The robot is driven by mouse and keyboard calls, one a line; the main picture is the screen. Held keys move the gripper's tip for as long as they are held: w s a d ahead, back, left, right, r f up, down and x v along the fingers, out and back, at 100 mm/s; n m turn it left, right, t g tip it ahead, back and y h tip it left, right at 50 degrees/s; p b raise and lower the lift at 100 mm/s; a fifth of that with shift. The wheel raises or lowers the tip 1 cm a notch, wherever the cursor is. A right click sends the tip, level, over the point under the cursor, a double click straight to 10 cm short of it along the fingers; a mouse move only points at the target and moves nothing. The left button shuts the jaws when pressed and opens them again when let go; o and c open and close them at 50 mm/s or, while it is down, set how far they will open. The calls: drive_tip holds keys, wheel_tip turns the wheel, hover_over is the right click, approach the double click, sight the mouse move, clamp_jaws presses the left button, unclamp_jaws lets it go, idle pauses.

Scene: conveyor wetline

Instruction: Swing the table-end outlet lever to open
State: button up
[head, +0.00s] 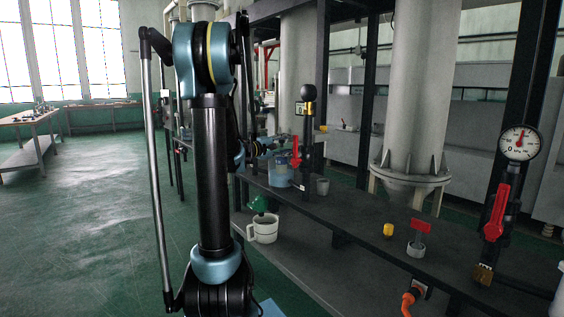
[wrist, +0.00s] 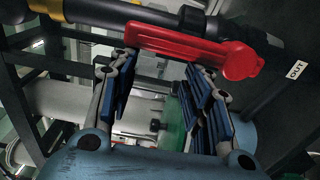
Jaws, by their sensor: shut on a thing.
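The red outlet lever (wrist: 190,48) lies across the top of the wrist view, along a dark pipe (wrist: 95,12) with a yellow band.
The dark table (head: 350,225) runs along the right. Green floor (head: 90,220) is clear at left.

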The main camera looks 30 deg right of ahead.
drive_tip(key=s+a, duration=0.2)
drive_tip(key=a, duration=0.4)
drive_tip(key=shift+r+g, duration=0.15)
drive_tip(key=shift+g, duration=0.15)
idle(0.4)
drive_tip(key=s+a+f+y, duration=0.6)
drive_tip(key=s+a+f, duration=0.2)
drive_tip(key=a, duration=0.6)
drive_tip(key=s+a+f+y, duration=0.6)
drive_tip(key=s+a+f, duration=0.2)
drive_tip(key=a, duration=0.5)
drive_tip(key=s+a+f+m+t+y, duration=0.1)
drive_tip(key=s+a+f+y, duration=0.5)
drive_tip(key=a, duration=0.8)
wheel_tip(320, 180, down, 3)
drive_tip(key=s, duration=0.2)
drive_tip(key=shift+s+a+f, duration=0.15)
drive_tip(key=shift+s+a, duration=0.2)
drive_tip(key=shift+s, duration=0.05)
